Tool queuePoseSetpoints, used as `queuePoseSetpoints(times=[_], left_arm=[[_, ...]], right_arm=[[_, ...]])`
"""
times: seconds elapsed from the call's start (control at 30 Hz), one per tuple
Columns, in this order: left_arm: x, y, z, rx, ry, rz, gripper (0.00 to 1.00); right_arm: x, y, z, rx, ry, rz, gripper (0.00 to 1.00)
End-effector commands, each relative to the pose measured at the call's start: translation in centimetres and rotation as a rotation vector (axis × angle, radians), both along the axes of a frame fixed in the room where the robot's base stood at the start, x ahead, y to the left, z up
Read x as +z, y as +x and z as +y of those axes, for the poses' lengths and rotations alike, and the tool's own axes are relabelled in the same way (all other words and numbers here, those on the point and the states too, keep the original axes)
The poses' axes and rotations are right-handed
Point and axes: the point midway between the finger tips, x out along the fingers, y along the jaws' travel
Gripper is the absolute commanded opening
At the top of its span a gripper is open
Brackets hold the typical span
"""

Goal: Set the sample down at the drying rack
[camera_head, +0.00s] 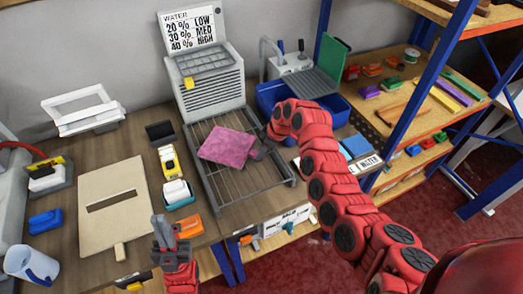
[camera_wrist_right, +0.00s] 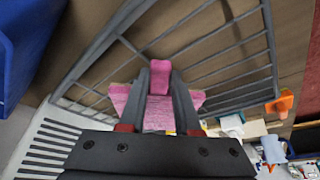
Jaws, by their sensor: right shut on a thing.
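The pink sample (camera_head: 227,147) is a flat, fuzzy square piece over the wire drying rack (camera_head: 240,196). My right gripper (camera_head: 258,152) comes in from the right and is shut on the sample's right side. In the right wrist view the sample (camera_wrist_right: 158,118) shows between and behind the dark fingers (camera_wrist_right: 160,82), with the rack's bars (camera_wrist_right: 215,50) beyond. I cannot tell whether the sample touches the bars. My left gripper (camera_head: 164,232) is low in the head view, near the table's front edge, away from the sample; its jaw opening is unclear.
A grey vented unit (camera_head: 211,88) with a water chart stands behind the rack. A blue bin (camera_head: 268,96) is at the rack's right. A beige board (camera_head: 113,222), small coloured blocks and a mug (camera_head: 30,264) lie left. Blue-posted shelves (camera_head: 408,95) stand right.

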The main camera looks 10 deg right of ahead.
Motion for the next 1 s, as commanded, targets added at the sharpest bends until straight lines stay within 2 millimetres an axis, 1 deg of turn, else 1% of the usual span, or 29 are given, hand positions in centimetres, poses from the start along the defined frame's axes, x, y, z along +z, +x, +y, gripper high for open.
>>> queuePoseSetpoints(times=[0.1,0.13,0.27,0.3,0.53,0.63,0.73,0.9,1.0], left_arm=[[-0.5,0.0,0.0,0.000,0.000,0.000,0.00],[-0.3,0.0,0.0,0.000,0.000,0.000,0.00],[-0.2,0.0,0.0,0.000,0.000,0.000,0.00],[-0.2,0.0,0.0,0.000,0.000,0.000,0.00],[-0.2,0.0,0.0,0.000,0.000,0.000,0.00],[0.2,0.0,0.0,0.000,0.000,0.000,0.00],[-0.5,0.0,0.0,0.000,0.000,0.000,0.00],[-1.4,0.0,0.0,0.000,0.000,0.000,0.00],[-2.4,0.0,0.0,0.000,0.000,0.000,0.00]], right_arm=[[-0.4,0.0,0.0,0.000,0.000,0.000,0.00],[-0.2,0.0,0.0,0.000,0.000,-0.001,0.37],[-0.2,0.0,0.0,0.000,0.000,-0.001,0.60],[-0.2,0.0,0.0,0.000,0.000,-0.001,0.61],[-0.2,0.0,0.0,0.000,0.000,0.000,0.61],[0.3,0.0,0.0,0.000,0.000,-0.001,0.61],[0.6,0.0,-0.2,-0.001,0.000,-0.006,0.61],[2.7,-0.5,-1.0,-0.001,0.003,-0.005,0.61],[4.7,-0.7,-1.8,-0.001,0.001,-0.007,0.61]])
